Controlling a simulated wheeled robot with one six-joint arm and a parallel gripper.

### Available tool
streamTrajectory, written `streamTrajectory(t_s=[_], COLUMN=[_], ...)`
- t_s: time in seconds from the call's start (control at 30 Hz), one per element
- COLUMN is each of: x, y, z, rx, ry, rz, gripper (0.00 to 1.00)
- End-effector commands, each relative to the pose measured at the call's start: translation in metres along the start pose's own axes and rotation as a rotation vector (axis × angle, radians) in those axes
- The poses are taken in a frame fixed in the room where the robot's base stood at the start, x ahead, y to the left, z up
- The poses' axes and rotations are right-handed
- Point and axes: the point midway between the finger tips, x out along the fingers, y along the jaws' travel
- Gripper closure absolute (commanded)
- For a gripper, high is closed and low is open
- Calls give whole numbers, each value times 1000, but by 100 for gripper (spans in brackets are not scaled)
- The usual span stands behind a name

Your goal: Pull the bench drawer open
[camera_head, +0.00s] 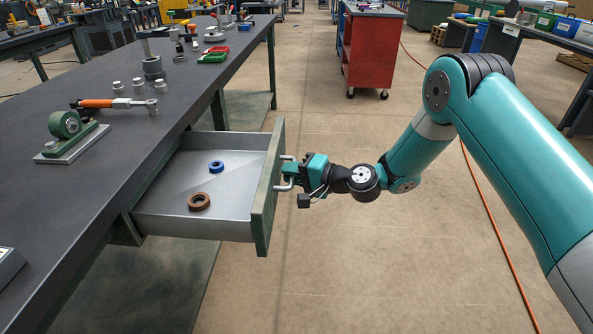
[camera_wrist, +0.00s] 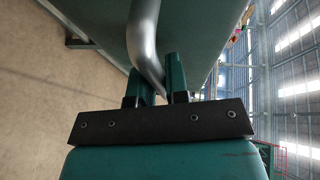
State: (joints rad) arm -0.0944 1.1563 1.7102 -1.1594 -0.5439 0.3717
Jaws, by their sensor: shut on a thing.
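The bench drawer (camera_head: 262,195) stands well out from the dark bench (camera_head: 110,165) in the head view, its grey inside showing. A blue ring (camera_head: 216,167) and a brown ring (camera_head: 199,202) lie on the drawer floor. My gripper (camera_head: 289,173) is at the drawer front and shut on its metal bar handle. In the wrist view the handle (camera_wrist: 144,40) runs down between the two fingers (camera_wrist: 160,85) from the green drawer front (camera_wrist: 185,30). The exact contact of the fingertips is partly hidden by the handle.
An orange-handled tool (camera_head: 100,104), a green roller on a plate (camera_head: 68,135) and several metal parts rest on the bench top. A red cabinet on wheels (camera_head: 372,55) stands behind. An orange cable (camera_head: 490,215) lies on the floor at right. The floor before the drawer is clear.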

Motion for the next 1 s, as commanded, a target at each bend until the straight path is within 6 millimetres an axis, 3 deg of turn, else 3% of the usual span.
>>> streamTrajectory(t_s=[0.33,0.37,0.47,0.77,0.87,1.0], x=[0,0,0,-2,-11,-37], y=[0,0,0,0,1,1], z=[2,2,2,0,-1,-1], rx=[1,1,1,1,2,6], ry=[-7,-7,-6,-3,-1,2], rz=[1,1,1,1,3,3], gripper=[100,81,60,60,60,60])
